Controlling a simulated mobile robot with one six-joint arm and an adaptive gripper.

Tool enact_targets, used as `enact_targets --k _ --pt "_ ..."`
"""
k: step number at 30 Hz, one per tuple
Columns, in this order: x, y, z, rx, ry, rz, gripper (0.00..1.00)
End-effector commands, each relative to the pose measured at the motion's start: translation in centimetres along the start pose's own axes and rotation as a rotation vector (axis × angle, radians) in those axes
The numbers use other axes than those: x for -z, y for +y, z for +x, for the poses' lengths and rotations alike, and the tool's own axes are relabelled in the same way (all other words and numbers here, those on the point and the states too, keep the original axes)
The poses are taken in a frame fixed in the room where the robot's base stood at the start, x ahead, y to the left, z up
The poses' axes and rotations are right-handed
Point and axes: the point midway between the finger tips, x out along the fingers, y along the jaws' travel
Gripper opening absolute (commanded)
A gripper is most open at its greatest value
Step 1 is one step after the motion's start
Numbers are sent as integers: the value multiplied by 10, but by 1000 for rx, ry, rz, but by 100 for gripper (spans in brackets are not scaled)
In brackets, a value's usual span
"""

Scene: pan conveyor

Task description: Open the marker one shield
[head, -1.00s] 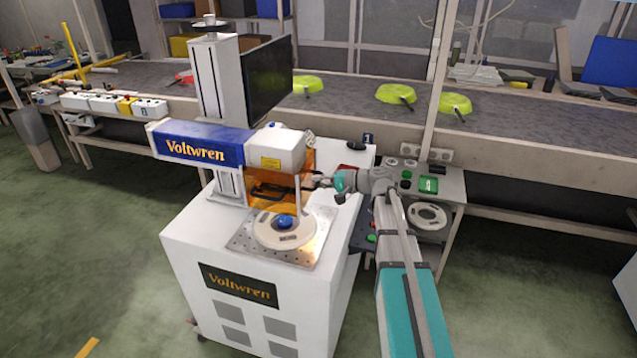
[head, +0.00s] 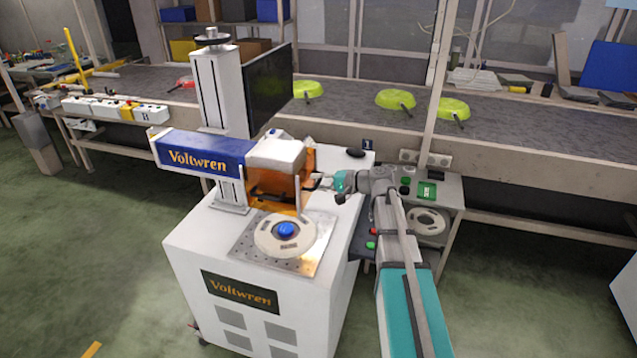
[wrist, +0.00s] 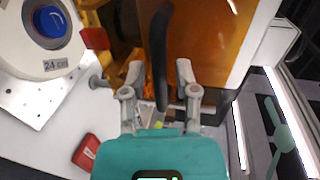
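The laser marker (head: 205,158) with the blue Voltwren housing stands on a white cabinet. Its orange see-through shield (head: 308,160) hangs under the marking head, above the round fixture (head: 262,240). The orange panel (wrist: 215,35) also shows in the wrist view. A black bar handle (wrist: 158,45) stands out in front of it. My gripper (wrist: 159,72) is open, with one finger on each side of the handle and gaps showing. In the head view my gripper (head: 322,181) is at the shield's right side; its fingertips are hard to make out there.
The round fixture with a blue centre and a 24 cm label (wrist: 62,66) is left of my gripper in the wrist view. A red block (wrist: 86,151) lies on the white top. A monitor (head: 268,88) stands behind the marker. Green pans (head: 395,99) lie on the conveyor.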

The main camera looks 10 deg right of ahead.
Motion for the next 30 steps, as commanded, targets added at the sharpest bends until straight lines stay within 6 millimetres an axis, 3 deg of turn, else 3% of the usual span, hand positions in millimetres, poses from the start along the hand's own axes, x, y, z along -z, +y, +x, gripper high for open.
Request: enact_targets --k 17,30 --pt "0 5 1 -1 -1 0 51" --pt "-1 36 8 -1 -1 0 51"
